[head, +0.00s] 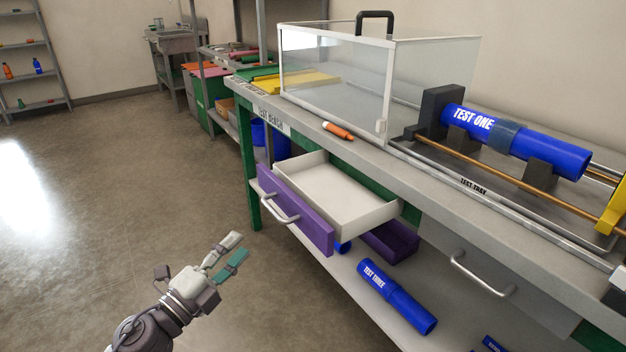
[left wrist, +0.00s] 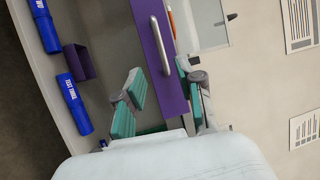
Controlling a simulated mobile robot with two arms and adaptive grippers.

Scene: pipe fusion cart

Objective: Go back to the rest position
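My left gripper (head: 240,247) is in the lower left of the head view, with pale and teal fingers. In the left wrist view its fingers (left wrist: 168,78) are apart with nothing held between them. The gripper is left of the purple-fronted drawer (head: 295,212) and appears clear of its handle (head: 279,208). In the left wrist view the drawer front (left wrist: 160,50) shows beyond the fingers. The drawer is pulled out and its visible inside is empty. My right gripper is not in view.
The test bench (head: 410,170) carries a clear box (head: 335,80), an orange marker (head: 337,130) and a blue pipe (head: 540,146) in a fixture. Below are a blue pipe marked TEST THREE (head: 397,297) and a purple bin (head: 390,242). Open floor (head: 110,190) lies left.

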